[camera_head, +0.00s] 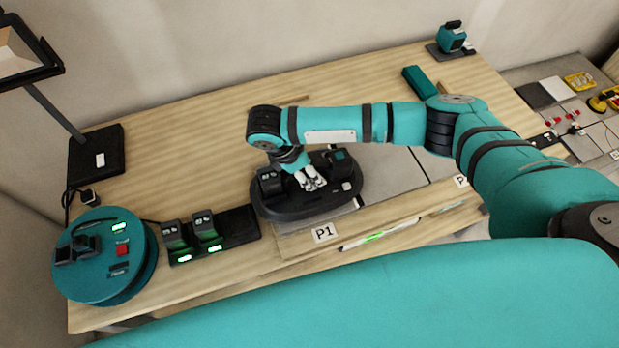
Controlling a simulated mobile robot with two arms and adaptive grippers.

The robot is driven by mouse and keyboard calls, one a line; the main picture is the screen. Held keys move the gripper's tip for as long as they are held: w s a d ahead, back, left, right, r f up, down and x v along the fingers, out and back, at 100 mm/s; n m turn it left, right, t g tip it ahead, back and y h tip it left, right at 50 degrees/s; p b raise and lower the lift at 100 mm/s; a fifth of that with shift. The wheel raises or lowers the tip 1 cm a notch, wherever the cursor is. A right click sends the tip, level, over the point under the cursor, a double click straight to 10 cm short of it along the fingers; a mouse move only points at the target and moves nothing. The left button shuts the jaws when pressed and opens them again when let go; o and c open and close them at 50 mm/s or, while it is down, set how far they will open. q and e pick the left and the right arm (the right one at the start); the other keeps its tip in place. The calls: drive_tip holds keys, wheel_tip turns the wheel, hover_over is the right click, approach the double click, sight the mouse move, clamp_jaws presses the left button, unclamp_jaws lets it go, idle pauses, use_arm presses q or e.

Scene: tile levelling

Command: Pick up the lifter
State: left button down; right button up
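The lifter appears to be the dark oval device (285,212) with raised end posts, lying on a tile beside the P1 label on the bench. My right arm reaches in from the right. My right gripper (311,179) points down over the middle of the device, between its posts, with its pale fingers close together. Whether the fingers are around the handle, touching it or just above it cannot be made out, as the gripper and wrist cover that part. My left gripper is out of view.
A round teal unit (104,284) and two battery-like blocks on a dark charger (239,224) stand left of the device. A lamp base (97,155) is farther back. A small teal tool (452,38) sits at the back right. The bench (190,130) behind the device is mostly clear.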

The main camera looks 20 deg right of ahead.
clamp_jaws()
drive_tip(key=shift+w+r, duration=0.15)
idle(0.7)
